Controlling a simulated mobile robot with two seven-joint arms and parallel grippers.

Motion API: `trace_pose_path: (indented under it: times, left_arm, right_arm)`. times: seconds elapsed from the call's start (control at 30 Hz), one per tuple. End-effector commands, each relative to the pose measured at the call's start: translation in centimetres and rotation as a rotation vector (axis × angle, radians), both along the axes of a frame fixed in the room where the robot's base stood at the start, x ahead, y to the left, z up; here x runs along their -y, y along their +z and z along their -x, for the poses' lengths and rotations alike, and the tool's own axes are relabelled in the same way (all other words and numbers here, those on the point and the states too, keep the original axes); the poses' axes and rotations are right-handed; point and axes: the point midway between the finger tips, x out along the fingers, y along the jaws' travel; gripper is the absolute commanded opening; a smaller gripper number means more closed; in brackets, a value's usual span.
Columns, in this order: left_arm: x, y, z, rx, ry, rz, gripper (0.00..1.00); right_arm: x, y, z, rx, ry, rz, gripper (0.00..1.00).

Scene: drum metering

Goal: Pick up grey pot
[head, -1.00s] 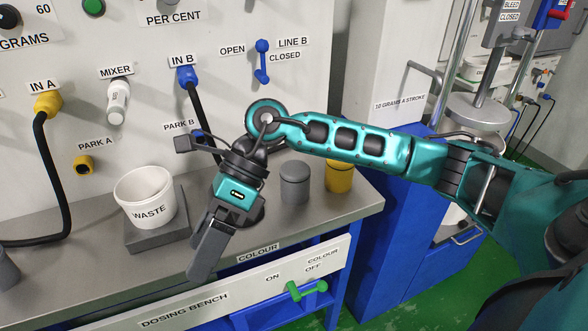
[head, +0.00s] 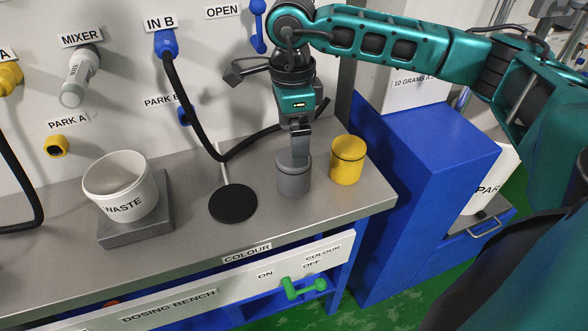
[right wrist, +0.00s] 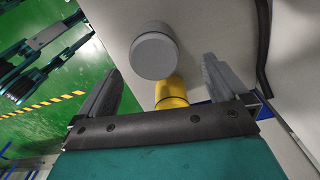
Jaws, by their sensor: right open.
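The grey pot (head: 293,180) is a small lidded cylinder standing upright on the steel bench, left of the yellow pot (head: 347,160). My right gripper (head: 298,163) points down at the grey pot in the head view, its fingers overlapping the pot's top. In the right wrist view the gripper (right wrist: 163,85) is open, with the grey pot's round lid (right wrist: 153,56) ahead of and between the two fingers, apart from both. The yellow pot (right wrist: 171,92) shows behind it. My left gripper is not in view.
A black round disc with a thin upright rod (head: 233,203) stands left of the grey pot. A white WASTE tub (head: 120,190) sits on a grey block further left. A black hose (head: 200,132) hangs behind. The bench's front edge is clear.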

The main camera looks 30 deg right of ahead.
Motion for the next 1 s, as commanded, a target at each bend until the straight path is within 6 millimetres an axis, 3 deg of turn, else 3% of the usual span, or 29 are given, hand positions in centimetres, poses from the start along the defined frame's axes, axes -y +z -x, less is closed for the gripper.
trace_pose_path:
  times: [0.13, 0.37, 0.7, 1.0]
  left_arm:
    - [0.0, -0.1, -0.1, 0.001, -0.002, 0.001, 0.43]
    - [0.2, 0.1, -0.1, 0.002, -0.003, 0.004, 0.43]
    - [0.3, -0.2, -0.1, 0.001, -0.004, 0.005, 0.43]
    - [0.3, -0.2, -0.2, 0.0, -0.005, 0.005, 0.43]
  right_arm:
    - [0.0, -2.8, 0.1, -0.003, -0.001, -0.001, 1.0]
    - [-0.1, -4.6, 0.1, 0.0, -0.001, -0.002, 1.0]
    - [-0.2, -9.1, 0.8, -0.001, 0.0, -0.002, 1.0]
    - [-0.2, -9.4, 0.8, 0.0, 0.0, -0.003, 0.99]
